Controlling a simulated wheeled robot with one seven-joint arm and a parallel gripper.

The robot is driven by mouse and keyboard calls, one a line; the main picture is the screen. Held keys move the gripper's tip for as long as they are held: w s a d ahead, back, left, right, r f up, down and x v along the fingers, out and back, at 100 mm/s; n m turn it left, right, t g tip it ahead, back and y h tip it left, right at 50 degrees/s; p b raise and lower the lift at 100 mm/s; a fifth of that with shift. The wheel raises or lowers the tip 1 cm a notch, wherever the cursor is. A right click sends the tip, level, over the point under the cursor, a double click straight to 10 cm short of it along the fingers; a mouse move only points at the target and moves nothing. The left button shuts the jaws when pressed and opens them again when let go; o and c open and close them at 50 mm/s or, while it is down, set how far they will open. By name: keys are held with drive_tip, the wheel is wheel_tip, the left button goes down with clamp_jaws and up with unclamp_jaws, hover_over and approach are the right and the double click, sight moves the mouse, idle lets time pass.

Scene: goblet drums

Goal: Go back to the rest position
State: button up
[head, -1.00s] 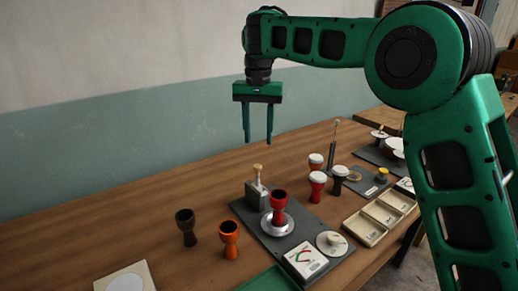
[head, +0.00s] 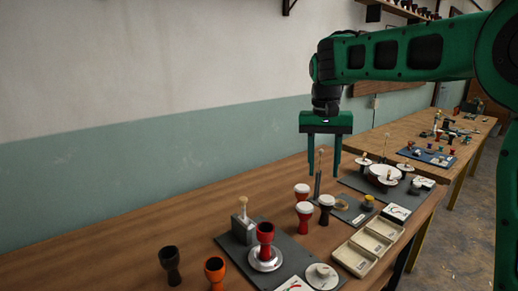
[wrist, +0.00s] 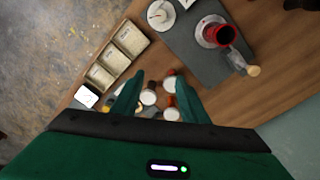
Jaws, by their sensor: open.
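My gripper (head: 323,161) is open and empty in the head view, with its two green fingers pointing down above the wooden table (head: 150,228). In the wrist view my gripper (wrist: 158,92) hangs above several goblet drums. A red goblet drum (head: 265,236) stands on a round metal plate on a dark grey board (head: 293,259). A black goblet drum (head: 170,265) and an orange goblet drum (head: 214,268) stand on bare wood to the left. Red drums with white heads (head: 304,216) stand beyond the board, near a black one (head: 326,207).
A beige tray with three compartments (head: 352,262) lies near the table's right edge. A small grey device with a knob (head: 243,226) stands on the board. Another table with more drums (head: 432,153) stands farther back. The wall is at the left, and bare floor shows at the right.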

drive_tip(key=s+d+f+m, duration=0.1)
drive_tip(key=s+d+f, duration=0.1)
drive_tip(key=s+d, duration=0.75)
drive_tip(key=s+d+f+m, duration=0.1)
drive_tip(key=s+d+f, duration=0.2)
drive_tip(key=s+d, duration=0.65)
drive_tip(key=s+d+f, duration=0.2)
drive_tip(key=s+f, duration=0.2)
drive_tip(key=s, duration=0.4)
drive_tip(key=s+d+f+m+y, duration=0.1)
drive_tip(key=s+f, duration=0.3)
drive_tip(key=s, duration=0.4)
drive_tip(key=shift+s+d+f+m, duration=0.3)
drive_tip(key=shift+s+d+f, duration=0.1)
drive_tip(key=shift+d, duration=0.45)
drive_tip(key=shift+w+f, duration=0.25)
drive_tip(key=shift+w, duration=0.4)
